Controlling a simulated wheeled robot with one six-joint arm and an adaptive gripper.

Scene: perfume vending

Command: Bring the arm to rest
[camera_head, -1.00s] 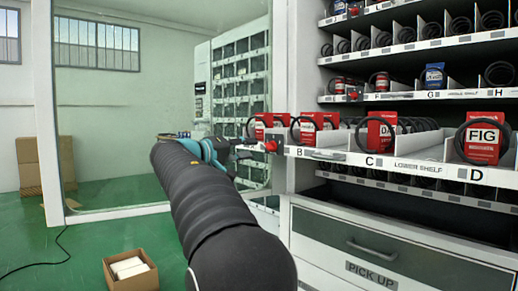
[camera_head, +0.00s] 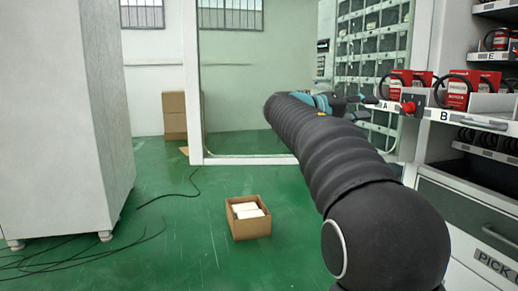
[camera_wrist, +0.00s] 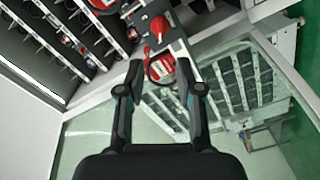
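My arm reaches from the lower right of the head view toward the front of the vending shelves. My gripper (camera_head: 360,106) is small there, left of the shelf end marked A, and its fingers are hard to make out. In the wrist view my gripper (camera_wrist: 159,66) shows two black fingers set apart, with nothing held between them. A red box (camera_wrist: 161,69) shows in the gap, beyond the fingers. A red knob (camera_wrist: 158,27) sits on the machine's edge above it; it also shows in the head view (camera_head: 408,107).
The vending machine (camera_head: 460,212) with red boxes (camera_head: 457,90) stands at the right. An open carton (camera_head: 250,229) with white contents lies on the green floor. A tall grey cabinet (camera_head: 60,120) and black cables (camera_head: 95,249) are at the left.

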